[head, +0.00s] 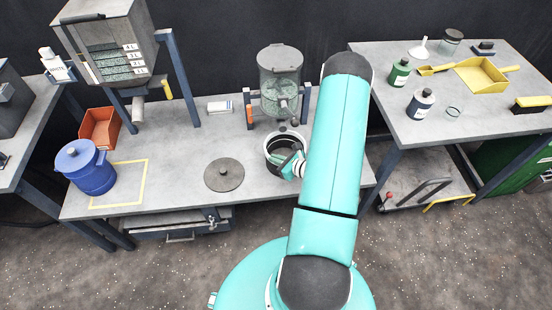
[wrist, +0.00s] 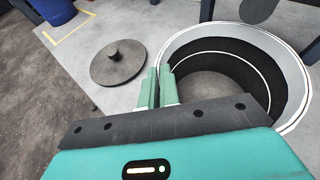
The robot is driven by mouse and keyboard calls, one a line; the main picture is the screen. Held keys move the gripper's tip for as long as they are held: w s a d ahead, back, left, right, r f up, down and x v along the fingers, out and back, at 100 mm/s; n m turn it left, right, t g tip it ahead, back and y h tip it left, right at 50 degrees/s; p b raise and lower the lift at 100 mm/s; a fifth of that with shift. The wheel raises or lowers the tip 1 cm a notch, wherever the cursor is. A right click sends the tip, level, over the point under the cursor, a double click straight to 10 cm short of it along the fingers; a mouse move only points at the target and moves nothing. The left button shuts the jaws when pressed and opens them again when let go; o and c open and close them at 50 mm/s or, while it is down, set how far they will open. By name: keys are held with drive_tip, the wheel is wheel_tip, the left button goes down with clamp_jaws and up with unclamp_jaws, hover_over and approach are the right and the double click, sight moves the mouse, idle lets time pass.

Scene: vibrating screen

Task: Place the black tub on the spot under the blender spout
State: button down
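The black tub (head: 271,146) has a pale rim and a dark inside, and is upright at the bench's front, before the blender (head: 280,75). The blender spout (head: 284,106) is above and behind it. In the wrist view the tub (wrist: 285,75) fills the right side and looks empty. My gripper (head: 292,164) is at the tub's near side. In the wrist view its fingers (wrist: 158,88) are close together at the tub's left wall, one on each side of it. The spot under the spout is not clearly visible, and whether the tub touches the bench is unclear.
A round grey lid (head: 224,175) lies left of the tub. A blue lidded tub (head: 88,170) stands by a yellow outline (head: 146,178). Blender legs (head: 248,108) flank the spout. The bench between lid and blue tub is clear.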

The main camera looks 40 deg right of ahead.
drive_tip(key=shift+w+f, duration=0.1)
drive_tip(key=shift+f, duration=0.05)
drive_tip(key=c, duration=2)
unclamp_jaws()
drive_tip(key=shift+c, duration=0.2)
drive_tip(key=o, duration=0.4)
